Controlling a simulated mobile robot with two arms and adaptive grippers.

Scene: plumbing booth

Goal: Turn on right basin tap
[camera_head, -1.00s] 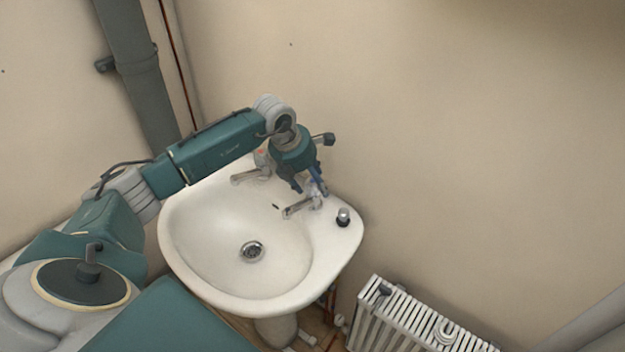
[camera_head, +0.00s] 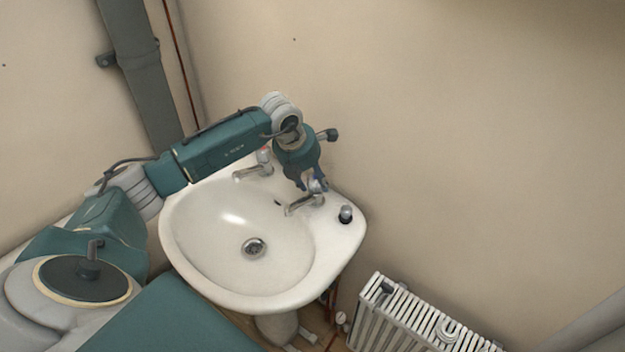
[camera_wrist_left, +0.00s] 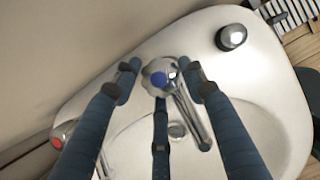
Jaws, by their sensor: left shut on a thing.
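The right basin tap (camera_head: 304,204) is chrome and stands on the back right of the white basin (camera_head: 190,245). Its spout points left over the bowl. In the left wrist view its round handle (camera_wrist_left: 160,76) has a blue centre and sits between my fingers. My left gripper (camera_head: 313,189) reaches down from above and is shut on this handle; its fingertips (camera_wrist_left: 160,80) are around the handle's sides. The left tap (camera_head: 255,170), with a red-marked top, stands at the back left; its red top also shows in the left wrist view (camera_wrist_left: 58,138). My right gripper is not in view.
A dark-based item with a shiny top (camera_head: 345,214) stands on the basin's right rim, close to the right tap. A white radiator (camera_head: 415,320) is below right. The wall is close behind the taps. The bowl is empty, with a drain (camera_head: 253,248).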

